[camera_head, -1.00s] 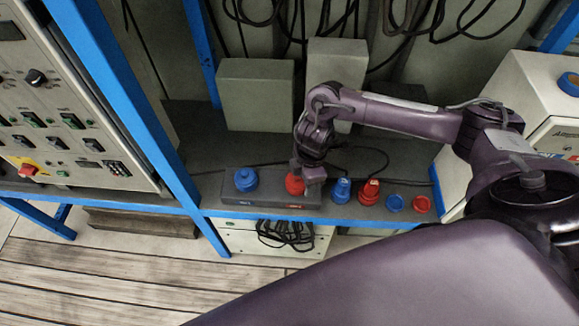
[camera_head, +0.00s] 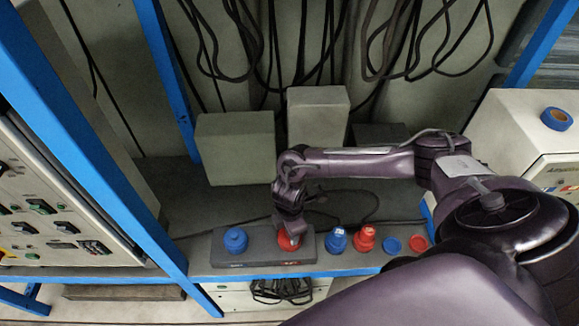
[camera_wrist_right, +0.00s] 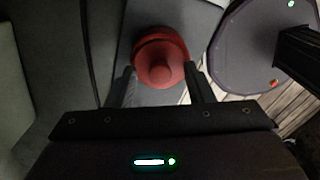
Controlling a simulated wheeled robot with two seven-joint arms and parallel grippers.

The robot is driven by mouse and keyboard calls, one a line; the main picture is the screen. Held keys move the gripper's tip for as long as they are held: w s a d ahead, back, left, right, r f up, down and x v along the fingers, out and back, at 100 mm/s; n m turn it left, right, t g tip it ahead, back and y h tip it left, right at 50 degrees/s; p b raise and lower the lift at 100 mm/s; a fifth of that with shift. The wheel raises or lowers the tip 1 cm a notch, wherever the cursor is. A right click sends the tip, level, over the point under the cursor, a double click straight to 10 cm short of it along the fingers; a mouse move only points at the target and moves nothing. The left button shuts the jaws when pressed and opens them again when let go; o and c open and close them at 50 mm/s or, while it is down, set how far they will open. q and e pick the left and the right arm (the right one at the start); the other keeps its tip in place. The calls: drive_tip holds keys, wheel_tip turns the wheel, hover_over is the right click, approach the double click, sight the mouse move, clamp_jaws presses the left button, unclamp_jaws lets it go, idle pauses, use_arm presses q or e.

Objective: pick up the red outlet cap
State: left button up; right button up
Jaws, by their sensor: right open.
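A red cap (camera_head: 290,240) with a round central knob sits on the right part of a dark grey block (camera_head: 262,248), above a red label. It also shows in the right wrist view (camera_wrist_right: 160,62). My right gripper (camera_head: 289,222) is over this cap, pointing down, and hides part of it in the head view. In the right wrist view its two fingers (camera_wrist_right: 161,85) are apart, one on each side of the cap's near part. I cannot tell whether they touch it. My left gripper is not in view.
A blue cap (camera_head: 236,240) sits on the block's left part. To the right on the shelf stand a blue fitting (camera_head: 336,240), a red fitting (camera_head: 365,238), a blue ring (camera_head: 391,246) and a red ring (camera_head: 418,243). Grey blocks (camera_head: 235,148) and cables are behind.

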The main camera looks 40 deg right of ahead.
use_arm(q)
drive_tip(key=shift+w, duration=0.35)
use_arm(e)
clamp_jaws()
